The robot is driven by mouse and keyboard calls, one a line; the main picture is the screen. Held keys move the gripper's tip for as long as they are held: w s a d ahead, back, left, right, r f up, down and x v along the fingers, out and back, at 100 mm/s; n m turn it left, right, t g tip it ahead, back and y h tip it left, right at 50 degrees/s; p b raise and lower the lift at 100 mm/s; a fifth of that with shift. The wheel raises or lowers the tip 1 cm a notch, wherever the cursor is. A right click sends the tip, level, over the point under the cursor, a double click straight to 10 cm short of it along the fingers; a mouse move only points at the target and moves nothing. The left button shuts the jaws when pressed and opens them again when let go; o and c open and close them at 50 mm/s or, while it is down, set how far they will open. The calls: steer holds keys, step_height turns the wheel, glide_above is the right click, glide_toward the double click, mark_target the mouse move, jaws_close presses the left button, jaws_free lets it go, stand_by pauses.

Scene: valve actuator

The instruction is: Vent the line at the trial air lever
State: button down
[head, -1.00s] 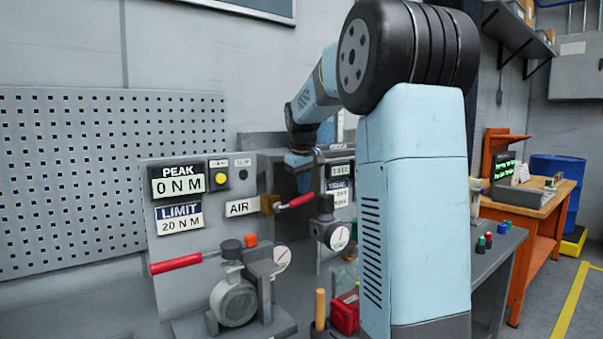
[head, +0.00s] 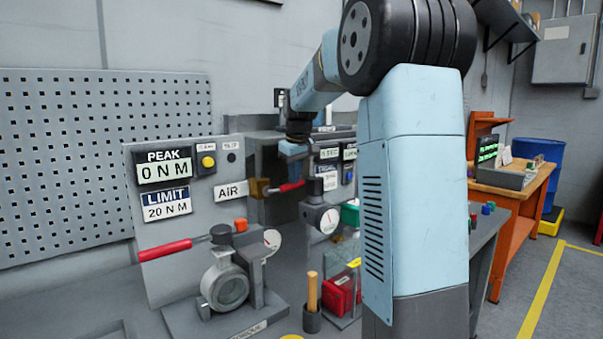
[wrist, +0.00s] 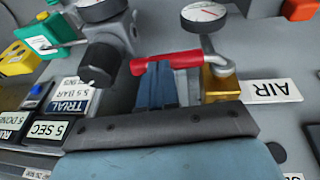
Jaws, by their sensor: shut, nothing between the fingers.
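The red-handled air lever (head: 292,187) sticks out to the right from a brass valve body (head: 260,188), beside the AIR label (head: 231,190). In the wrist view the red handle (wrist: 168,60) lies across the picture, with the brass body (wrist: 221,86) and AIR label (wrist: 271,91) to its right. My gripper (wrist: 159,70) is shut and empty, its blue fingertips overlapping the near side of the handle. Whether they touch it I cannot tell. In the head view my wrist hangs above the lever; the fingertips do not show clearly there.
A second red lever (head: 165,250) sits on the valve actuator (head: 226,287) at front left. Pressure gauges stand close to the air lever, one dial (wrist: 204,13) just beyond it. The PEAK display (head: 165,167) reads 0 NM. A wooden-handled tool (head: 312,292) stands at the front.

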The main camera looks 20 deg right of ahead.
steer(key=shift+d+f, duration=0.3)
steer(key=shift+f, duration=0.25)
steer(key=v, duration=1.4)
steer(key=shift+w+d+r, duration=0.2)
steer(key=shift+w+d, duration=0.05)
steer(key=shift+d, duration=0.4)
steer(key=s+a+f+m, duration=0.1)
steer(key=s+a+f, duration=0.3)
steer(key=s, duration=0.7)
steer(key=s+a+f+m+t, duration=0.1)
steer(key=s+a+f, duration=0.3)
steer(key=s+f, duration=0.4)
steer(key=s+a+f+m+t, duration=0.1)
steer(key=s+a+f, duration=0.3)
steer(key=s, duration=0.9)
steer(key=shift+s+a+f, duration=0.15)
steer(key=shift+s+f, duration=0.25)
steer(key=shift+f, duration=0.55)
